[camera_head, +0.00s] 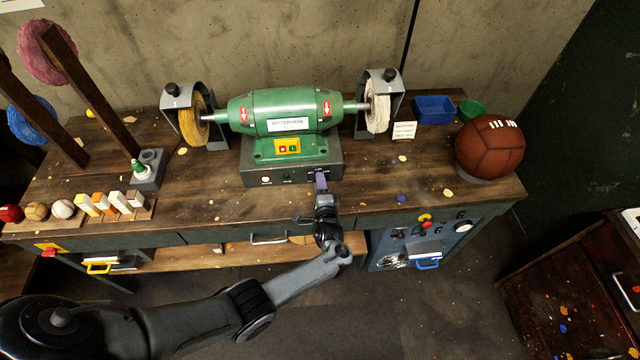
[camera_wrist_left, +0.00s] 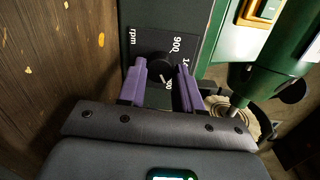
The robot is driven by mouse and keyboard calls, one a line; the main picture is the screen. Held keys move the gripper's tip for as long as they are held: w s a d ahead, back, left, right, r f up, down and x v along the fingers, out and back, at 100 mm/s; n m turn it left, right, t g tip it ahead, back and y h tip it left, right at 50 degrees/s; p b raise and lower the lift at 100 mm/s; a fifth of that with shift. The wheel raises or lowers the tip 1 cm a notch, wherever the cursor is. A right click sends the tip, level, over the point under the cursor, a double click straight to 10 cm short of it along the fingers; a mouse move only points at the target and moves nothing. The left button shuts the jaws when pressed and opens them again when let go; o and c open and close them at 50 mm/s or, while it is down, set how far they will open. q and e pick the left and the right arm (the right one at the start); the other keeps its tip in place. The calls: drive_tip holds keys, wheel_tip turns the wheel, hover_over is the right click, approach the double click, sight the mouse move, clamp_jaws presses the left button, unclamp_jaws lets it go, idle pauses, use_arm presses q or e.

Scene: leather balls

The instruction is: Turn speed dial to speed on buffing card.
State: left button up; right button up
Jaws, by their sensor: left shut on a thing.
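My left gripper (camera_head: 321,178) reaches the front panel of the green grinder's dark base (camera_head: 262,178). In the left wrist view its purple fingers (camera_wrist_left: 160,80) are shut on the black speed dial (camera_wrist_left: 153,68), one on each side. The dial's short white mark points toward the lower right. Around it I read "rpm" and "900"; other numbers are partly hidden by the right finger. The dial is hidden behind the gripper in the head view. The buffing card (camera_head: 404,131) stands on the bench right of the grinder; its print is too small to read. My right gripper is out of view.
The green grinder (camera_head: 290,112) carries a yellow wheel (camera_head: 194,127) at left and a white wheel (camera_head: 377,112) at right. A blue bin (camera_head: 434,109), a green bin (camera_head: 472,110) and a brown leather ball (camera_head: 489,147) stand at the right. Bars and small balls lie at left.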

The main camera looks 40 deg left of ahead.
use_arm(q)
drive_tip(key=o, duration=1)
drive_tip(key=shift+o, duration=0.2)
drive_tip(key=shift+s+d, duration=0.2)
drive_tip(key=shift+d, duration=0.05)
drive_tip(key=p+v, duration=0.2)
drive_tip(key=v, duration=0.8)
